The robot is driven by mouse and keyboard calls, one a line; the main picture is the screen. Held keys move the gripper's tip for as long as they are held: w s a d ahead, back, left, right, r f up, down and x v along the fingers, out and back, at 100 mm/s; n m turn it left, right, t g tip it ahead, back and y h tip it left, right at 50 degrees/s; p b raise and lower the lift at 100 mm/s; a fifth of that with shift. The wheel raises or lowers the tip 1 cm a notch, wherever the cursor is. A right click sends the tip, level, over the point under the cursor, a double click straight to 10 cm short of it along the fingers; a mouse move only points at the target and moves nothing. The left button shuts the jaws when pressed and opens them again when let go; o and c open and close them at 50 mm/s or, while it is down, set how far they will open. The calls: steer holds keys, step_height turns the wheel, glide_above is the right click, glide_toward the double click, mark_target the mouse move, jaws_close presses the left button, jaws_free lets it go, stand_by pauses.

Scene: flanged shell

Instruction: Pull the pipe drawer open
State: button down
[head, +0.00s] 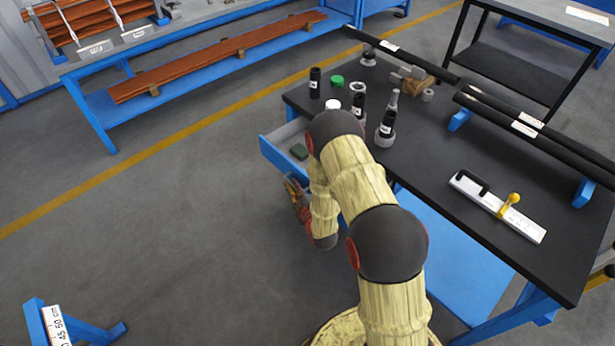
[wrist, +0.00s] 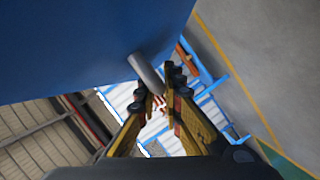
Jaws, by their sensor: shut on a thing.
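The blue drawer (head: 270,158) is under the left end of the black-topped workbench. It stands part way out, so its light inside and a small dark green object (head: 299,151) in it show. In the wrist view the drawer's blue front (wrist: 80,45) fills the upper left, with a grey bar handle (wrist: 145,72) on it. My gripper (wrist: 158,88) is shut on this handle, with its fingertips on either side of it. In the head view my gripper (head: 296,192) is low beside the drawer front. My arm hides part of the drawer and the handle.
Several black bottles, a green cap (head: 337,81) and small fittings stand on the bench top (head: 440,150). Black pipes (head: 530,125) and a white level-like tool (head: 497,207) lie on the right. Open grey floor (head: 170,245) is left of the drawer.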

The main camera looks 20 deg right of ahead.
steer(key=s+a, duration=0.2)
steer(key=a, duration=0.4)
steer(key=shift+s, duration=0.15)
steer(key=shift+a, duration=0.1)
steer(key=c, duration=1.9)
jaws_free()
steer(key=v, duration=1.2)
